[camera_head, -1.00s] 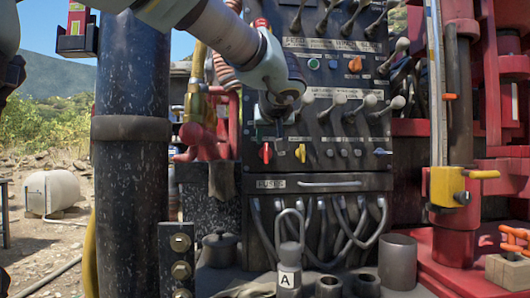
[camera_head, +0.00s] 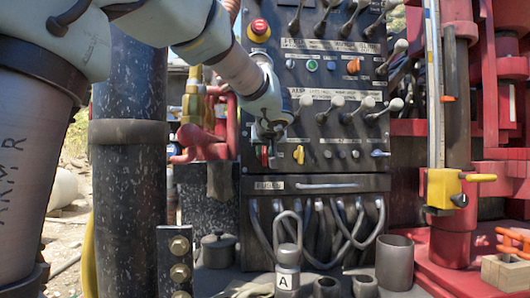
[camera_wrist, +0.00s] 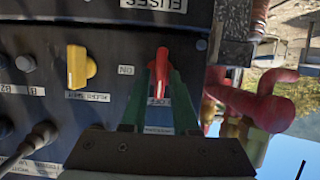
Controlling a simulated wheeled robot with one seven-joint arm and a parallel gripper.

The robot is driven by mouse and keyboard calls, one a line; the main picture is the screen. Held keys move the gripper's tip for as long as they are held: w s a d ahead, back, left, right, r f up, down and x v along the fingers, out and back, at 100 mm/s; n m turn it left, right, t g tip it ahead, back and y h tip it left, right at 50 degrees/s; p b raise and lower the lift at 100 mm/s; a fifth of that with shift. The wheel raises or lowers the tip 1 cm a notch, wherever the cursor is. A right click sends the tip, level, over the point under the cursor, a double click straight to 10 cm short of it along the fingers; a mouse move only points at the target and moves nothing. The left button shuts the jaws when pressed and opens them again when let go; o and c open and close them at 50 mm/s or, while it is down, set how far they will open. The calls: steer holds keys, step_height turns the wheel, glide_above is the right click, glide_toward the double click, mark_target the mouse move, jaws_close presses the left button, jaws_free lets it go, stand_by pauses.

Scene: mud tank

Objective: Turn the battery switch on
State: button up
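The battery switch appears to be the red knob (camera_wrist: 161,68) on the dark control panel. In the wrist view an ON label lies to its left and an OFF label just below it, the knob standing lengthwise up and down there. My gripper (camera_wrist: 160,76) reaches the panel with its green fingers on either side of the knob. The fingers look slightly apart; I cannot tell whether they touch it. In the head view my gripper (camera_head: 266,154) partly hides the red knob (camera_head: 264,150).
A yellow knob (camera_head: 299,154) sits close to the right of the red one in the head view. Toggle levers (camera_head: 335,102) stick out above. Red pipework (camera_head: 200,142) stands left of the panel. Cables (camera_head: 315,220) hang below.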

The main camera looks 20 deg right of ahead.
jaws_close()
steer(key=shift+f+b, duration=0.1)
steer(key=shift+b, duration=0.25)
steer(key=m+b, duration=0.1)
steer(key=m+y+b, duration=0.1)
steer(key=b, duration=0.1)
steer(key=shift+d+f+t+y, duration=0.2)
steer(key=shift+t+y, duration=0.1)
steer(key=m+t+y+b, duration=0.1)
steer(key=m+b, duration=0.2)
steer(key=m+t+y+b, duration=0.1)
steer(key=m+t+b, duration=0.1)
steer(key=m+b, duration=0.2)
steer(key=d+m+t+y+b, duration=0.1)
steer(key=m+y+b, duration=0.1)
steer(key=m+b, duration=0.1)
steer(key=shift+s+f+m+t+b, duration=0.2)
steer(key=shift+f+m+t+b, duration=0.15)
steer(key=shift+m, duration=0.35)
stand_by(0.4)
